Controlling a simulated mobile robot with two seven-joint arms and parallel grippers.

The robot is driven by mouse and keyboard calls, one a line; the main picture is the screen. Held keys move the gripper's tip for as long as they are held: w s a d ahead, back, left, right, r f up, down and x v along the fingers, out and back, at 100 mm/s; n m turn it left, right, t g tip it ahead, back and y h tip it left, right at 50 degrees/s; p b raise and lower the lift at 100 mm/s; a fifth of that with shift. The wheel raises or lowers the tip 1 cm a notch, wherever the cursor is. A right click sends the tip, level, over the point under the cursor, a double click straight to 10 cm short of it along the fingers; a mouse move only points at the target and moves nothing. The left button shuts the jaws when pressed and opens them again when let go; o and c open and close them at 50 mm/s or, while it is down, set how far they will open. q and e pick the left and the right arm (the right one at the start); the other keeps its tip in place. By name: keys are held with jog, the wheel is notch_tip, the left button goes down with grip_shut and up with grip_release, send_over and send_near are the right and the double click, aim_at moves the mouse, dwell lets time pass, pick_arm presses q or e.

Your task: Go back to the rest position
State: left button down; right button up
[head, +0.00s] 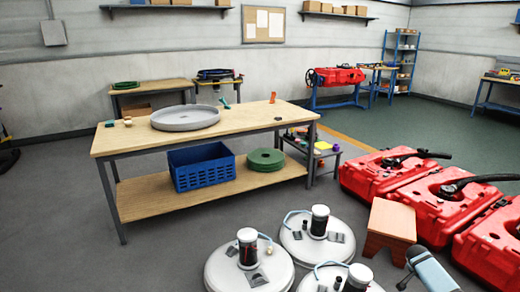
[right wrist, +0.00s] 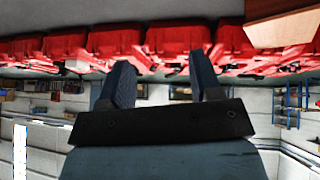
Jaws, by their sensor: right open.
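My right gripper (head: 406,270) shows at the bottom right of the head view, at the end of my grey-blue arm. It is beside the white round tanks and in front of the small wooden step stool. In the right wrist view the two dark fingers of the gripper (right wrist: 162,60) stand well apart with nothing between them. That view is upside down, with red tanks along its top. My left gripper is in neither view.
White round tanks (head: 248,268) stand close in front. A wooden stool (head: 390,222) and red tanks (head: 374,178) are at the right. A workbench (head: 240,124) holds a grey round lid (head: 185,118). A blue crate (head: 203,170) sits on its lower shelf. Floor at left is clear.

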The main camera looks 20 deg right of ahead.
jog(key=s+a+n+t+y, duration=0.1)
jog(key=s+a+n+t, duration=0.25)
jog(key=a+n, duration=0.7)
jog(key=s+a+n+t+y, duration=0.2)
jog(key=a+n+t, duration=0.35)
jog(key=a, duration=0.95)
jog(key=s+a+r+n+y, duration=0.25)
jog(key=s+a, duration=0.25)
jog(key=a, duration=0.3)
jog(key=s+a+r+n+t+y, duration=0.1)
jog(key=s+a+r+n+y, duration=0.2)
jog(key=a, duration=0.5)
jog(key=s+a+r+n+y, duration=0.25)
jog(key=s+a, duration=0.35)
jog(key=a, duration=0.3)
jog(key=w+a+r+m+t, duration=0.2)
jog(key=a+m, duration=0.3)
jog(key=a, duration=0.5)
pick_arm(q)
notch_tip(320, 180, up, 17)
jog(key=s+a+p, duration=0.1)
jog(key=p, duration=2.2)
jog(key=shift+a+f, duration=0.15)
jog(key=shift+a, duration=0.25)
pick_arm(e)
notch_tip(320, 180, up, 17)
jog(key=s+d+h, duration=0.1)
jog(key=shift+f, duration=0.1)
